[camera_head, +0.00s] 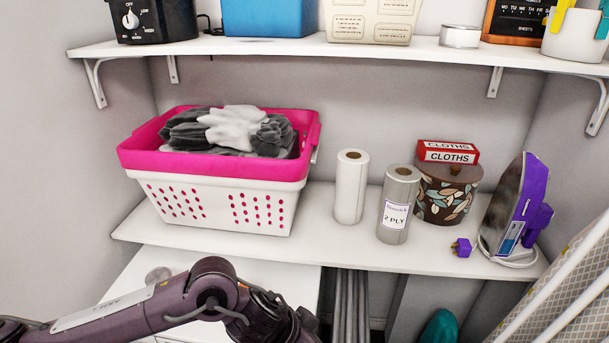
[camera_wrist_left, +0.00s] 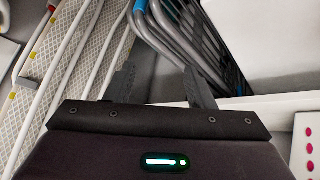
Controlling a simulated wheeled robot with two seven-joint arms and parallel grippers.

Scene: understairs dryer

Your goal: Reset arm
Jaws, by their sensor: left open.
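My left arm comes in from the lower left of the head view, in front of the lower shelf, and its gripper is cut off by the bottom edge there. In the left wrist view my left gripper (camera_wrist_left: 160,88) shows two dark fingers standing apart with nothing between them. Grey metal rails (camera_wrist_left: 172,35) with a blue end lie beyond the fingers. I cannot tell how far the fingers are from the rails. My right gripper is not in view.
A pink and white laundry basket (camera_head: 215,190), paper rolls (camera_head: 351,187), a patterned pot (camera_head: 444,190) and a purple iron (camera_head: 517,205) stand on the lower shelf (camera_head: 290,245). An ironing board (camera_head: 570,290) leans at right. An upper shelf (camera_head: 300,48) overhangs.

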